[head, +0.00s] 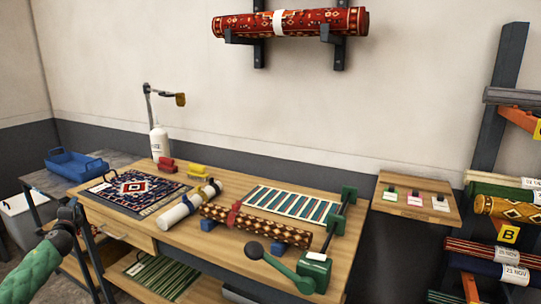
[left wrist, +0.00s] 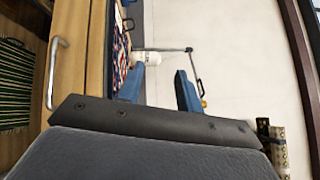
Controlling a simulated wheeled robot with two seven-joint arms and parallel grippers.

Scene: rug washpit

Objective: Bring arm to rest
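My left arm comes in at the lower left of the head view, with a green section leading to a dark wrist. My left gripper (head: 70,213) is in the air by the bench's left front corner. In the left wrist view the gripper (left wrist: 160,88) shows two blue fingers standing apart. Nothing is held between them; a white bottle (left wrist: 150,58) and the wall show beyond the gap. My right gripper is in neither view.
The wooden bench (head: 180,245) carries a patterned rug (head: 132,190), rolled rugs, a striped rug (head: 290,203) and a green crank device (head: 314,268). A blue tray (head: 75,165) stands left. A rug rack fills the right. Open air lies above the bench.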

